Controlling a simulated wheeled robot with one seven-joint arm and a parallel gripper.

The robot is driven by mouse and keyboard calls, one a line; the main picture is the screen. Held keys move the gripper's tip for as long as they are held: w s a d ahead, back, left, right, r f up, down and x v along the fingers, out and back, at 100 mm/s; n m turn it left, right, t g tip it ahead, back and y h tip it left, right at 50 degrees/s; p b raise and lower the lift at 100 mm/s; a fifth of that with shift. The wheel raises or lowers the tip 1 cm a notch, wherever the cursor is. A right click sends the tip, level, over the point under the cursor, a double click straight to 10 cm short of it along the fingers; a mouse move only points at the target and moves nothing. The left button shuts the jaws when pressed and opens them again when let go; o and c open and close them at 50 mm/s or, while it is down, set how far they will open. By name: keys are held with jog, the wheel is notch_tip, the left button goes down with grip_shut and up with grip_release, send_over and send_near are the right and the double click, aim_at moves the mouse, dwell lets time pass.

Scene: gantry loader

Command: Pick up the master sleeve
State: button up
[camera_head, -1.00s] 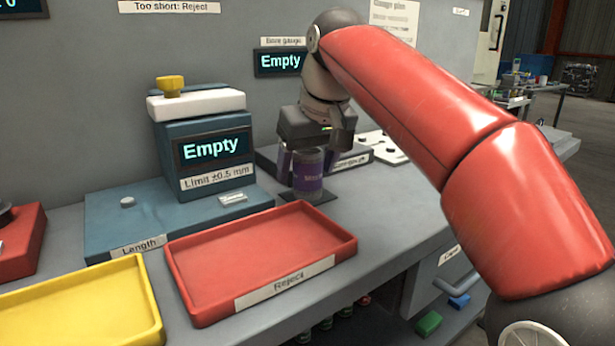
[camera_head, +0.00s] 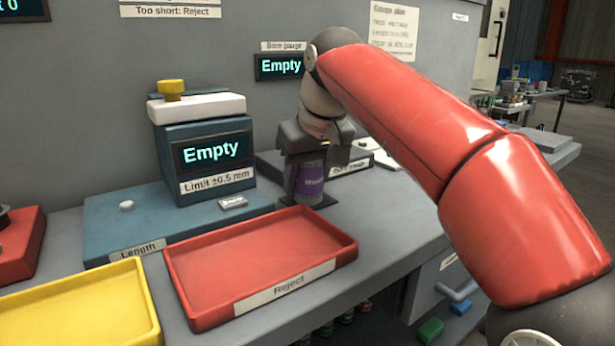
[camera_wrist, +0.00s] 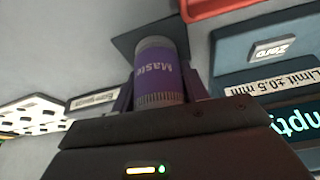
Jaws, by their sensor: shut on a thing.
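The master sleeve (camera_head: 310,181) is a grey cylinder with a purple band and white lettering that begins "Maste". It stands upright over a small dark square pad (camera_head: 322,201) on the bench, and I cannot tell whether it touches the pad. My gripper (camera_head: 308,160) is above it, pointing down, with its fingers shut on the sleeve's sides. The wrist view also shows the sleeve (camera_wrist: 160,75) between my fingers. The gripper body hides the sleeve's upper end in the head view.
The red Reject tray (camera_head: 345,258) is in front, with a yellow tray (camera_head: 150,310) to its left. The blue length gauge (camera_head: 105,215) stands left of the sleeve and reads "Empty". The bore gauge (camera_head: 272,160) lies behind my gripper. A grey wall closes the back.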

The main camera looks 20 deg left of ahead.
jog(key=shift+r, duration=0.2)
notch_tip(320, 180, up, 10)
jog(key=p, duration=0.4)
jog(key=shift+f, duration=0.15)
